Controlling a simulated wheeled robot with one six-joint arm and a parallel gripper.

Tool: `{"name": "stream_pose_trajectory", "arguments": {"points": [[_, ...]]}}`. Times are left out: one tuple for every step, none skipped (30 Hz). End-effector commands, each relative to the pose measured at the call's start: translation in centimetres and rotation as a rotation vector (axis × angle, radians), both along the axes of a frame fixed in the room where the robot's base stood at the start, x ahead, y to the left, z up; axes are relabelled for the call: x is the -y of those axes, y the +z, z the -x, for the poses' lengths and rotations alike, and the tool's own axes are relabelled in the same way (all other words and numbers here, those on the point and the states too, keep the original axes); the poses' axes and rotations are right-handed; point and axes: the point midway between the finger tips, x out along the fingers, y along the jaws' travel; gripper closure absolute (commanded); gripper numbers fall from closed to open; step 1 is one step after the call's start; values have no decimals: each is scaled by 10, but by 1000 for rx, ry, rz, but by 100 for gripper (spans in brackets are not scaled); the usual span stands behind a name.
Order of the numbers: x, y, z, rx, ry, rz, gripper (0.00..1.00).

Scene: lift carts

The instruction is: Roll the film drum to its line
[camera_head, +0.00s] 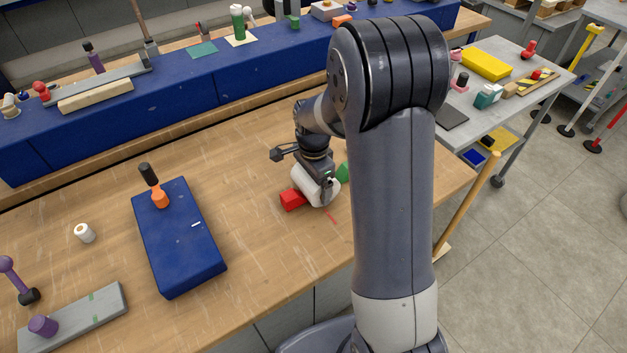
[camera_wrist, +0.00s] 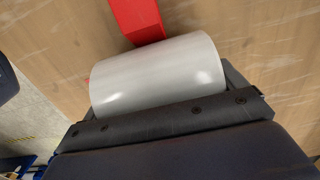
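The film drum, a white cylinder (camera_head: 308,184), lies on its side on the wooden table, right under my gripper. In the wrist view the drum (camera_wrist: 158,75) lies across the picture, along the front of my gripper (camera_wrist: 160,108). The gripper's dark ends show apart, near the two ends of the drum. I cannot tell whether they touch it. A short red line (camera_head: 331,217) is marked on the table just in front of the drum. A red block (camera_head: 292,200) is close to the drum's left side; in the wrist view this block (camera_wrist: 137,20) is beyond the drum, at or near contact.
A green block (camera_head: 343,172) is right of the drum, partly hidden by my arm. A blue slab (camera_head: 180,245) with an orange-and-black tool lies to the left. A small white roll (camera_head: 85,233) stands farther left. The wood between slab and red block is clear.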

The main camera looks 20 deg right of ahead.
Motion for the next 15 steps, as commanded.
{"name": "stream_pose_trajectory", "arguments": {"points": [[0,0,0,1,0,0,21],[0,0,0,1,0,0,24],[0,0,0,1,0,0,27],[0,0,0,1,0,0,29],[0,0,0,1,0,0,32],[0,0,0,1,0,0,35],[0,0,0,1,0,0,38],[0,0,0,1,0,0,40],[0,0,0,1,0,0,43],[0,0,0,1,0,0,46],[0,0,0,1,0,0,48],[0,0,0,1,0,0,50],[0,0,0,1,0,0,50],[1,0,-1,1,-1,0,50],[4,0,-2,1,-2,0,50]]}}
